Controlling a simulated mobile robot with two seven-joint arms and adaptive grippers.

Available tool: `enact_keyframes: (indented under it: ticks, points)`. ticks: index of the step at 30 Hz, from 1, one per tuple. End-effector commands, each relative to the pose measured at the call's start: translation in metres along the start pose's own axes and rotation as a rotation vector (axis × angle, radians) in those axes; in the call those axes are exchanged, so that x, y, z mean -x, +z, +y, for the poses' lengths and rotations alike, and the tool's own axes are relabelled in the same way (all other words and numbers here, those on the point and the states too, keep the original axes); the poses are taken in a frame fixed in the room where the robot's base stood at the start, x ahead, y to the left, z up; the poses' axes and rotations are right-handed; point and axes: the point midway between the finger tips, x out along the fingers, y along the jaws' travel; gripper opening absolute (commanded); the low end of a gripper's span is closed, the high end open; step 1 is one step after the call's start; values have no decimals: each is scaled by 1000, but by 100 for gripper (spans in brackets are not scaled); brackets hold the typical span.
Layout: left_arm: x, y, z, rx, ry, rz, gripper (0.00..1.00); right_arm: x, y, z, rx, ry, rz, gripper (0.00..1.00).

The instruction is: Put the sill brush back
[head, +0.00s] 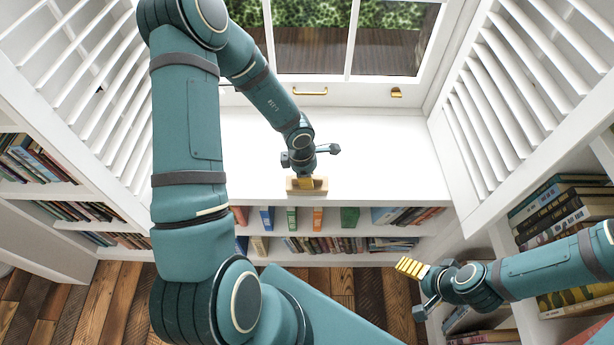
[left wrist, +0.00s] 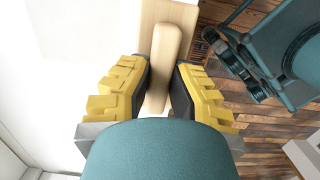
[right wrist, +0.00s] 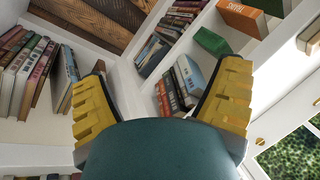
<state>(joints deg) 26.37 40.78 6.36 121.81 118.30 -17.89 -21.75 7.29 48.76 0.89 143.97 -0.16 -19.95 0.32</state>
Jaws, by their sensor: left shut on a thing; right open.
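The sill brush is a pale wooden piece (head: 293,187) at the front edge of the white window sill (head: 375,165). In the left wrist view its rounded wooden handle (left wrist: 166,55) runs between the fingers, over a flat, lighter wooden block (left wrist: 153,14). No bristles show, and I cannot tell whether the brush touches the sill. My left gripper (head: 306,183) is shut on the handle; it also shows in the left wrist view (left wrist: 160,92). My right gripper (head: 412,267) is open and empty, lower right of the sill, before the shelves. Its fingers show in the right wrist view (right wrist: 163,95).
Bookshelves with several books (head: 335,244) run below the sill. More books (head: 560,205) stack at the right. White louvred shutters (head: 95,80) flank the window on both sides. Brass handles (head: 310,92) are at the sill's back. The sill's right part is clear.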

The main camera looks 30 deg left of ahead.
Motion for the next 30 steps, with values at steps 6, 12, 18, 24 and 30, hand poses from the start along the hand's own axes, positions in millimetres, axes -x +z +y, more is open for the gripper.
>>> enact_keyframes:
  ticks: [6,12,18,24,30]
  points:
    - [-3,0,0,1,0,0,41,0,0,0,0,0,0,90]
    - [-3,0,0,0,0,0,41,0,0,0,0,0,0,90]
    - [9,0,0,1,0,-1,41,5,-1,-2,-1,0,2,90]
    - [49,0,1,3,2,-2,41,24,-7,-9,-5,2,14,90]
    - [89,0,0,4,1,0,41,42,-16,-16,-11,4,33,90]
